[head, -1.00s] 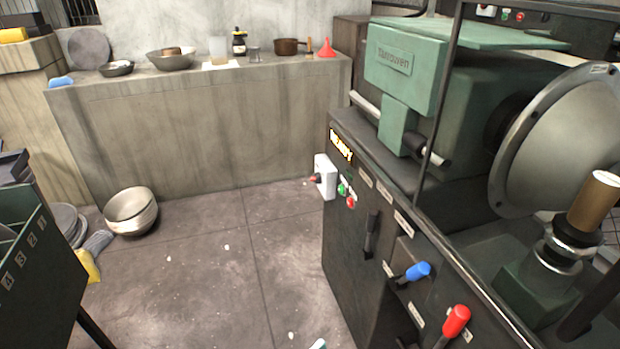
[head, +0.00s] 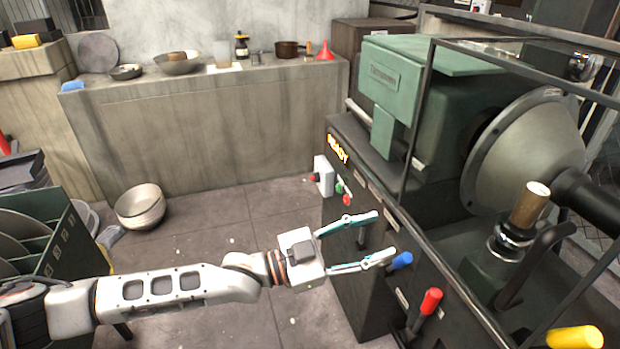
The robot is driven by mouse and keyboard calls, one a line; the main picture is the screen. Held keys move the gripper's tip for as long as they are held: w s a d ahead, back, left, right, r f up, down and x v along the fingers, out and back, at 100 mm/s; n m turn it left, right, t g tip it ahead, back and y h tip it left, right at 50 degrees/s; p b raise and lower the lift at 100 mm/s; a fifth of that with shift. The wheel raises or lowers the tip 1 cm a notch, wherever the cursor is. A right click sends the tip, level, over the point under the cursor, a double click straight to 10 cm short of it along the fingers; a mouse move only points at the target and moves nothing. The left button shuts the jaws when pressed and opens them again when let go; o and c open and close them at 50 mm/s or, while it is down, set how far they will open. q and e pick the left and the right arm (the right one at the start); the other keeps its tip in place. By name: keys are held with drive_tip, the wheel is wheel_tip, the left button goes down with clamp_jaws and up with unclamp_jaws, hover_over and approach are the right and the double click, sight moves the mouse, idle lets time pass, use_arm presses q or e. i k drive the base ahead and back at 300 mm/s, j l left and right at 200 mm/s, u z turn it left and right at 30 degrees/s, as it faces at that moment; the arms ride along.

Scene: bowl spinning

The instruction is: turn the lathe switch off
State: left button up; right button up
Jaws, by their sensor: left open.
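The green lathe (head: 433,115) stands on a dark cabinet at the right. A white switch box (head: 323,177) with a red knob sits on the cabinet's left corner. Next to it are a green button (head: 339,187) and a red button (head: 347,199). I cannot tell which of these is the lathe switch. My left gripper (head: 383,232) is open and empty in front of the cabinet, below and right of the switch box. A black lever (head: 362,238) shows between its fingers; contact is unclear. My right gripper is out of view.
A blue-tipped lever (head: 402,260) is close to the gripper's lower finger, with a red-tipped lever (head: 430,301) farther right. A metal bowl (head: 140,206) is on the floor. A rack (head: 62,235) stands at the left.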

sight(316, 177)
drive_tip(key=i+j, duration=0.25)
drive_tip(key=i, duration=0.2)
drive_tip(key=i+j, duration=0.25)
drive_tip(key=i, duration=0.25)
drive_tip(key=i+j, duration=0.25)
drive_tip(key=i, duration=0.2)
drive_tip(key=i+j, duration=0.25)
drive_tip(key=i, duration=0.25)
